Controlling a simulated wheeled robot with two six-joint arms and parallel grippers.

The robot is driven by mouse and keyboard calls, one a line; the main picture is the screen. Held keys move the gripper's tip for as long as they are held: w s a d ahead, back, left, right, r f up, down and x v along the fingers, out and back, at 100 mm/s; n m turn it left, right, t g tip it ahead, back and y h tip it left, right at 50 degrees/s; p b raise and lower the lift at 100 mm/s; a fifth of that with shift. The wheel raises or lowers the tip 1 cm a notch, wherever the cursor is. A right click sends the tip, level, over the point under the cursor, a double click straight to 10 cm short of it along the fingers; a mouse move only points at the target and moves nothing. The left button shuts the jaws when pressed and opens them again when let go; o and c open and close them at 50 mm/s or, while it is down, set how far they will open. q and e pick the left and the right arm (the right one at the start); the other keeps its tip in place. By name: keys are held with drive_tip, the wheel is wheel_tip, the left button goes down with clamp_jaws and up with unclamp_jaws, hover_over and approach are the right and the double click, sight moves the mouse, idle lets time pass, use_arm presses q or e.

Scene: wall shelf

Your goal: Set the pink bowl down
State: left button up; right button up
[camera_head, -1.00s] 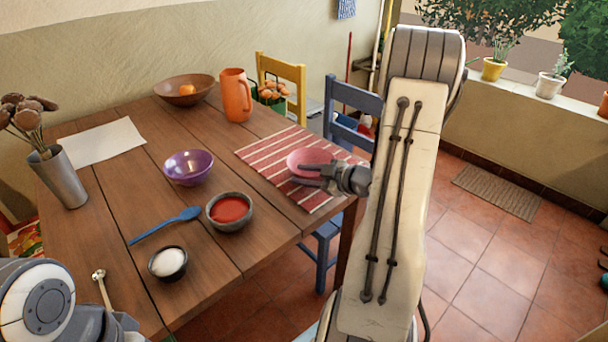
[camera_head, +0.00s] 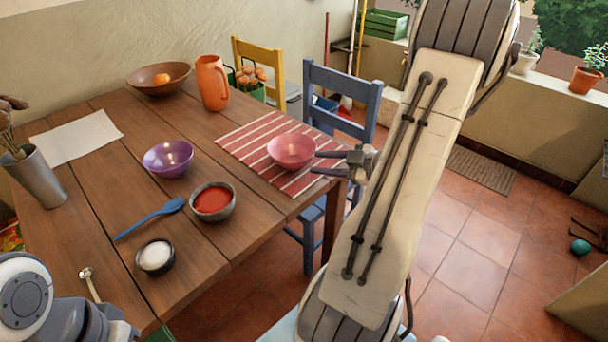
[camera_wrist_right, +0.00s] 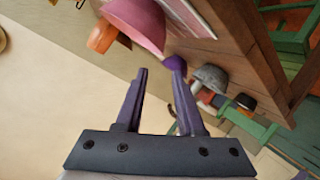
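The pink bowl (camera_head: 291,151) sits upright on the red striped placemat (camera_head: 240,133) near the table's right edge. My right gripper (camera_head: 318,163) is just to the right of the bowl, with its two fingers spread apart and nothing between them. In the right wrist view the fingers (camera_wrist_right: 158,100) are apart, and the pink bowl (camera_wrist_right: 138,24) is beyond their tips. My left arm shows at the bottom left of the head view, but its fingers are out of sight.
On the wooden table stand a purple bowl (camera_head: 168,158), a bowl of red sauce (camera_head: 213,201), a small dark bowl (camera_head: 155,257), a blue spoon (camera_head: 152,217) and an orange pitcher (camera_head: 212,83). A blue chair (camera_head: 342,85) stands close behind my right gripper.

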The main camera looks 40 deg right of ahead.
drive_tip(key=w+a+r+m+g+h, duration=0.1)
drive_tip(key=w+a+g+h, duration=0.3)
drive_tip(key=w+a, duration=0.8)
drive_tip(key=a+m+g, duration=0.1)
drive_tip(key=a, duration=0.6)
drive_tip(key=s+a+g, duration=0.4)
drive_tip(key=s+a, duration=0.5)
drive_tip(key=s, duration=0.4)
drive_tip(key=s+a+g+y, duration=0.1)
drive_tip(key=s+a+g, duration=0.3)
drive_tip(key=s+a, duration=0.6)
drive_tip(key=s+r, duration=0.1)
drive_tip(key=s, duration=0.2)
drive_tip(key=shift+s, duration=0.15)
wheel_tip(320, 180, up, 14)
drive_tip(key=p, duration=1.4)
drive_tip(key=shift+r, duration=0.2)
